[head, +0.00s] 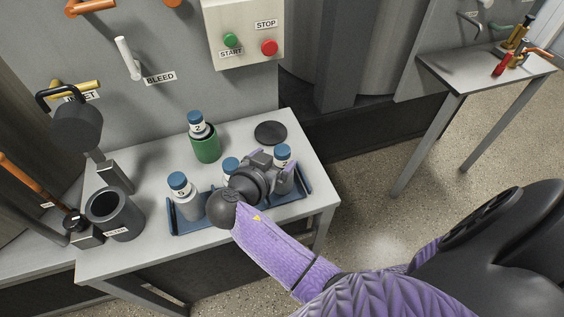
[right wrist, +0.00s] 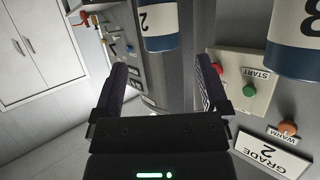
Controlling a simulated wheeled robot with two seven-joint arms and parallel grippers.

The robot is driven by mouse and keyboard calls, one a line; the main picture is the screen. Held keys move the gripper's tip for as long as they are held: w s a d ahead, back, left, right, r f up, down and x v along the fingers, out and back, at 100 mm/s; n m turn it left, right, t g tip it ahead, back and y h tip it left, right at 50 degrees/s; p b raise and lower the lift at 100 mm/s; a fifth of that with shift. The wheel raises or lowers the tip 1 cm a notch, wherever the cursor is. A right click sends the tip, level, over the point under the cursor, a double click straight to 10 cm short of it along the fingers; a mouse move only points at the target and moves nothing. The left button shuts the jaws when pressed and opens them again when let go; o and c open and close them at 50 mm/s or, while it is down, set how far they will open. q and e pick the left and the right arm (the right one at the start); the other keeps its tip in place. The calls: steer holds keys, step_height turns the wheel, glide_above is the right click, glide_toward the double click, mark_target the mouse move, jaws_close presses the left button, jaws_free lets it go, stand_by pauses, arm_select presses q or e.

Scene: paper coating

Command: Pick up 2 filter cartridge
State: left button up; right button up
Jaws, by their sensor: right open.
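A cartridge labelled 2 (head: 283,156), with a blue cap, stands upright at the right end of the blue tray (head: 186,229). Another cartridge labelled 2 (head: 196,124) sits in a green holder (head: 206,147) behind the tray. My right gripper (head: 273,161) is open at the right tray cartridge and partly covers it. In the right wrist view, which is upside down, a cartridge labelled 2 (right wrist: 159,27) shows beyond the open fingers (right wrist: 160,88). I cannot tell whether they touch it. My left gripper is not in view.
The tray also holds a left cartridge (head: 183,196) and a partly hidden middle one (head: 230,166). A dark cup (head: 116,214) stands at the table's left, and a black disc (head: 270,132) lies at the back. A START/STOP panel (head: 245,30) is on the wall.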

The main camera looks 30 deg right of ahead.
mark_target(285, 149)
steer(key=x, duration=0.5)
steer(key=b+x, duration=0.1)
steer(key=x, duration=0.1)
steer(key=shift+w+f, duration=0.15)
steer(key=shift+f, duration=0.15)
jaws_close()
